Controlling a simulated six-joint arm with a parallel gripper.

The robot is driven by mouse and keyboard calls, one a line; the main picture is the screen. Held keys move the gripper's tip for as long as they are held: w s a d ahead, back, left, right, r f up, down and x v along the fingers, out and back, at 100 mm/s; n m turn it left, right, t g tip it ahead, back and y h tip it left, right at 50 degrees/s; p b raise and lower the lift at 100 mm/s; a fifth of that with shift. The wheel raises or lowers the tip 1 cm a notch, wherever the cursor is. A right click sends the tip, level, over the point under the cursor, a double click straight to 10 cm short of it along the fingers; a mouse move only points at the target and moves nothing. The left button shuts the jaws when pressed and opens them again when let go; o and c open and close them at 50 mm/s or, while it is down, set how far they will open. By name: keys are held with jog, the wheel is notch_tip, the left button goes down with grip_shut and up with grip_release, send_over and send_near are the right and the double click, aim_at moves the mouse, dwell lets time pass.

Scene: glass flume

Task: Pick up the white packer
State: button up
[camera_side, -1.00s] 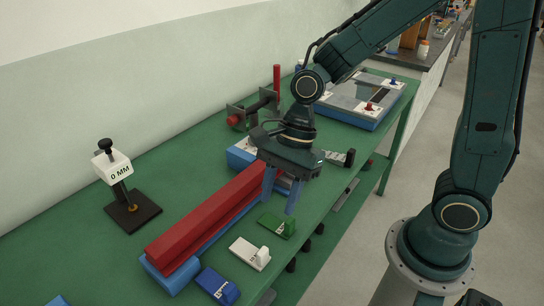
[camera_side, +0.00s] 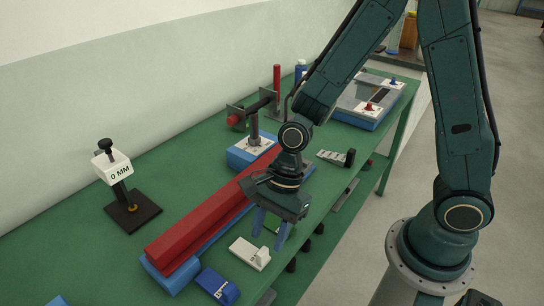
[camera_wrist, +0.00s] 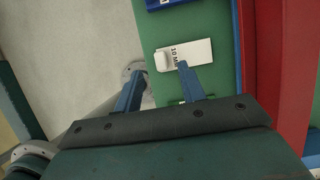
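The white packer (camera_side: 245,250) lies flat on the green bench near its front edge, with a raised tab at one end. In the wrist view the white packer (camera_wrist: 197,50) shows a black "10 M" marking, the rest of it unclear. My gripper (camera_side: 268,240) is open and empty, its two blue fingers pointing down. It is above the bench, just behind and to the right of the white packer in the side view. In the wrist view my gripper (camera_wrist: 160,71) has one fingertip overlapping the packer's near edge and the other to its left.
A blue packer (camera_side: 218,287) lies to the front left of the white one. A green packer (camera_side: 272,222) is mostly hidden behind my gripper. A long red bar (camera_side: 205,215) on a blue base runs alongside. A 0 MM gauge (camera_side: 113,168) stands at the left.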

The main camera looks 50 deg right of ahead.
aim_at(263, 250)
jog(key=shift+f, duration=0.2)
jog(key=shift+x, duration=2.45)
jog(key=shift+w+a, duration=0.1)
jog(key=shift+a, duration=0.05)
grip_shut()
